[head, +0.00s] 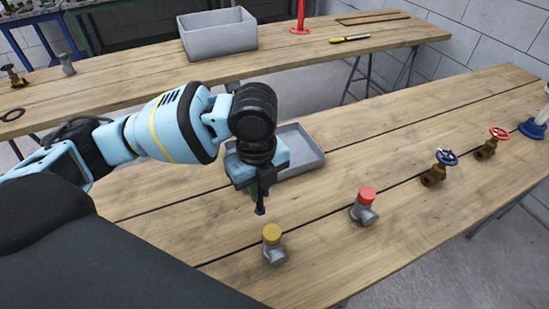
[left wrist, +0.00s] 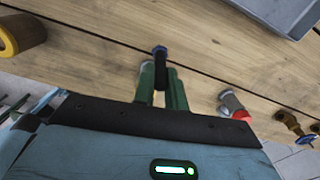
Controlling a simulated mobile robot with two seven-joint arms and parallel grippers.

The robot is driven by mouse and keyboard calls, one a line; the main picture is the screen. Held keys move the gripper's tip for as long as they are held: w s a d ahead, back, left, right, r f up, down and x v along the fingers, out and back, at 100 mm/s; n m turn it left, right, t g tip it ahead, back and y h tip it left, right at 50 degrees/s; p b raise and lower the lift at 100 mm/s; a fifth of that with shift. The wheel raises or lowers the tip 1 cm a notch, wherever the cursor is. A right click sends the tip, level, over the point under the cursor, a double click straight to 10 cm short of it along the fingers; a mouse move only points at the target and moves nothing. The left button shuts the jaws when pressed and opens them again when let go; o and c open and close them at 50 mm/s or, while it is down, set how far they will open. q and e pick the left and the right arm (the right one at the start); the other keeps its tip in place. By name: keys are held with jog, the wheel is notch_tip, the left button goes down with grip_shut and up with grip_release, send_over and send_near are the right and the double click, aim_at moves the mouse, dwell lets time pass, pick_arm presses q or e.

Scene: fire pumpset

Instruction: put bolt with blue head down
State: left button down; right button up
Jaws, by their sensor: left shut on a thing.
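The bolt with blue head (head: 260,211) hangs head-down below my left gripper (head: 262,190), above the near wooden table. My left gripper is shut on it. In the left wrist view the green fingers (left wrist: 161,85) close around the dark shank, and the blue head (left wrist: 160,51) shows beyond the fingertips. Whether the head touches the table cannot be told. My right gripper is not in view.
A grey tray (head: 308,163) lies behind my left gripper. A yellow-capped fitting (head: 273,244) and a red-capped fitting (head: 364,206) stand nearby. A blue-wheeled valve (head: 437,168) and a red-wheeled valve (head: 491,143) are farther right. Bare wood lies between them.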

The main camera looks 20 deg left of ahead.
pick_arm(q)
jog(key=m, duration=0.4)
jog(key=w+f+m+b, duration=0.1)
jog(key=m, duration=0.1)
jog(key=shift+d, duration=0.25)
jog(key=m, duration=0.4)
jog(key=shift+w+d+f+m, duration=0.15)
jog(key=shift+w+f+m, duration=0.05)
jog(key=shift+w+m, duration=0.1)
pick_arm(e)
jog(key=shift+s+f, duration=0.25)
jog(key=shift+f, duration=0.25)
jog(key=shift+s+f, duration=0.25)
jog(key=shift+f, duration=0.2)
